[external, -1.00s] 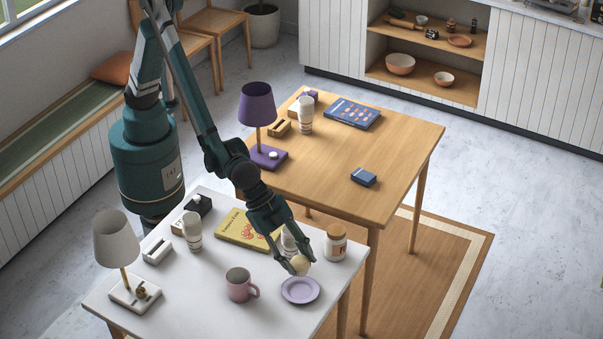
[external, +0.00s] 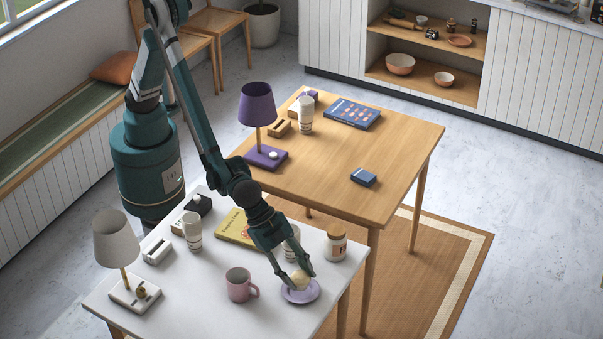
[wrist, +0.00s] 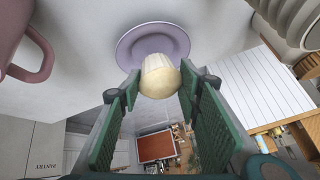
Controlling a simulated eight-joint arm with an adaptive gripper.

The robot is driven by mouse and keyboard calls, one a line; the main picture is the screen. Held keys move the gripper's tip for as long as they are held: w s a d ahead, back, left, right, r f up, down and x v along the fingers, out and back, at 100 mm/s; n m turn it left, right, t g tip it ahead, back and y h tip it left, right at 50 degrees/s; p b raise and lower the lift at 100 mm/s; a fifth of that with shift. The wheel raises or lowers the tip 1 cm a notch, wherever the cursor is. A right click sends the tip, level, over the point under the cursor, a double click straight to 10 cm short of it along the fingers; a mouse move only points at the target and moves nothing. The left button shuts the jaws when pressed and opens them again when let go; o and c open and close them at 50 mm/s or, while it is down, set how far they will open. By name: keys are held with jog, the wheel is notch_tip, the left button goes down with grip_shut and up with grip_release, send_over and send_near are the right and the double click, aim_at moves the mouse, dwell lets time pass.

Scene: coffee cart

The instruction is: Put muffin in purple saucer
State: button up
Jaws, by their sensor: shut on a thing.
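The muffin (external: 300,280) is pale with a cream top, held between the fingertips of my gripper (external: 297,280). The purple saucer (external: 302,297) lies on the white table, right of the pink mug. In the external view the muffin is over the saucer's back part. In the wrist view the muffin (wrist: 160,76) is between the two green finger pads of my gripper (wrist: 158,85) and overlaps the edge of the saucer (wrist: 133,43). I cannot tell whether the muffin touches the saucer.
The pink mug (external: 239,285) stands left of the saucer. A jar (external: 336,243) and a striped cup (external: 291,245) stand behind it. A yellow book (external: 233,229) and a white lamp (external: 117,241) are further left. The table's right edge is close to the saucer.

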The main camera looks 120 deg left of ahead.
jog(key=shift+f, duration=1.15)
jog(key=shift+f+b, duration=0.15)
jog(key=shift+b, duration=0.2)
jog(key=o, duration=0.7)
jog(key=shift+r, duration=0.25)
jog(key=shift+p+v, duration=1.4)
jog(key=shift+v, duration=4.55)
